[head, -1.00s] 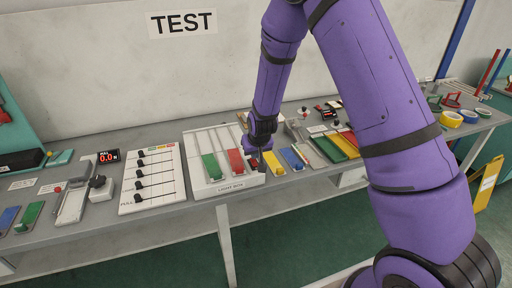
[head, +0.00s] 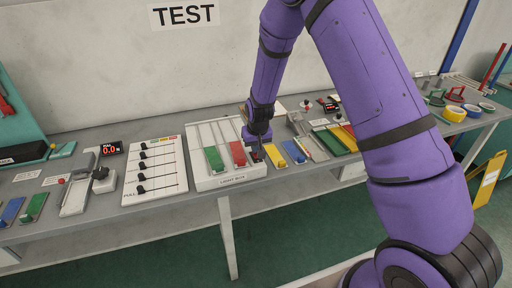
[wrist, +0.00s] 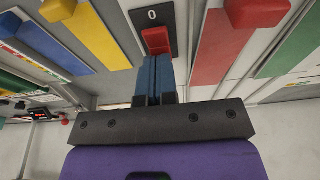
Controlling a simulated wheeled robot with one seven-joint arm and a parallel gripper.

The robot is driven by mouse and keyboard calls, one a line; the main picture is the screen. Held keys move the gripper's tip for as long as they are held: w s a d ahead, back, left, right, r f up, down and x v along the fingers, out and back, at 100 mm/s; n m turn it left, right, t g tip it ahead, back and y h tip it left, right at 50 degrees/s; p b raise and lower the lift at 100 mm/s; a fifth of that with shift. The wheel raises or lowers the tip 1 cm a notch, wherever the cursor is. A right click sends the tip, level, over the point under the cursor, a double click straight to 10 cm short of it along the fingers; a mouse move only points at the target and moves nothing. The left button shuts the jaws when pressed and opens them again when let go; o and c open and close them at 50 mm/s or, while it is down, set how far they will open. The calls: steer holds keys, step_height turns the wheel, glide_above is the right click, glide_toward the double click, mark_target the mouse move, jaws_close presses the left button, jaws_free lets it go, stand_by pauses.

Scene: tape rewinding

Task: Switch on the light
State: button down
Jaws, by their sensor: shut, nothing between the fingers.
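The white light box (head: 205,183) sits on the bench left of my gripper, with a green and a red slider block on it. Its switch is a red rocker (wrist: 156,40) on a dark plate marked "0", seen at the top of the wrist view. My gripper (wrist: 158,60) is shut and empty, its blue fingers together with their tips at the rocker's near edge. I cannot tell whether they touch it. In the head view my gripper (head: 260,154) points down over the box's right end and hides most of the switch.
A yellow block (head: 272,154) and a blue block (head: 293,152) on strips lie just right of the box. A white slider panel (head: 155,170) stands to the left. A "TEST" sign (head: 184,15) hangs on the wall behind.

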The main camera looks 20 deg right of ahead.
steer(key=shift+s+f+g, duration=0.15)
steer(key=shift+f+g, duration=0.15)
steer(key=shift+f, duration=0.15)
steer(key=shift+s, duration=0.85)
steer(key=shift+r, duration=0.6)
steer(key=s+r, duration=0.4)
steer(key=r, duration=0.8)
steer(key=shift+s+r, duration=0.15)
steer(key=shift+r, duration=0.25)
